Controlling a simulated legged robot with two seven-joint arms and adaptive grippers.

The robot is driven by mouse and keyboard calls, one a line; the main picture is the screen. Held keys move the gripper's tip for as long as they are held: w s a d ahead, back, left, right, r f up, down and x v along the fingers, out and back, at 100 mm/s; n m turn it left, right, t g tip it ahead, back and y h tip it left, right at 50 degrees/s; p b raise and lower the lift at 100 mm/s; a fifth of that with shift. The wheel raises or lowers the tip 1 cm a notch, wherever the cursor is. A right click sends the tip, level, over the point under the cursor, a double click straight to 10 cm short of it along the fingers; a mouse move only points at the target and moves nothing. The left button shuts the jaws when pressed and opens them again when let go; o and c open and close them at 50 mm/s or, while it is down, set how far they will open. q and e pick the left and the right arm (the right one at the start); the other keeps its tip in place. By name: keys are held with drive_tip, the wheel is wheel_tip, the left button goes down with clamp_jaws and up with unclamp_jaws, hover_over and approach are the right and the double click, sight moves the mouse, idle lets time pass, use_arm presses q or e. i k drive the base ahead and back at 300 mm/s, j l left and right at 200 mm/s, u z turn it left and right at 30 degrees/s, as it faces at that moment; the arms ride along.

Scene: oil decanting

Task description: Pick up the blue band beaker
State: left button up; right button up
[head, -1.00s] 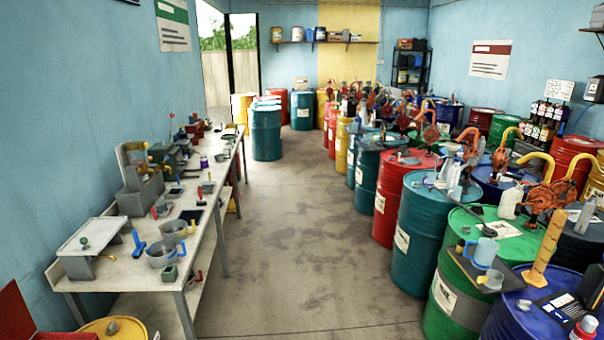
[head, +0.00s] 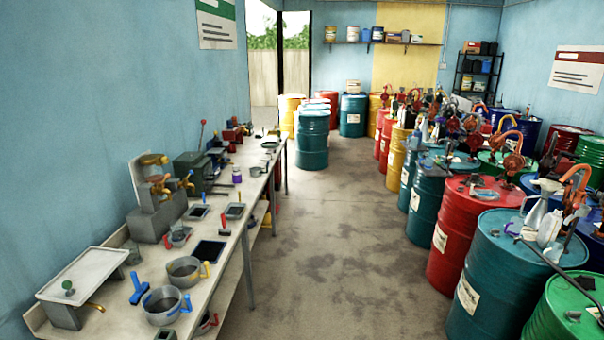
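I cannot pick out a beaker with a clear blue band. Neither of my grippers is in view.
A blue-handled tool (head: 139,288) and a white tray (head: 82,275) lie at the bench's near end. A grey machine (head: 156,212) stands farther back. Teal (head: 495,275) and red (head: 462,236) drums crowd the right. The concrete floor (head: 330,270) between is clear.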

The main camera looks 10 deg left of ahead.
sight(176, 228)
drive_tip(key=i+u, duration=0.1)
drive_tip(key=i, duration=0.6)
drive_tip(key=i+l+u, duration=0.1)
drive_tip(key=i, duration=0.6)
drive_tip(key=i+l+u, duration=0.1)
drive_tip(key=i+l, duration=0.15)
drive_tip(key=i, duration=0.45)
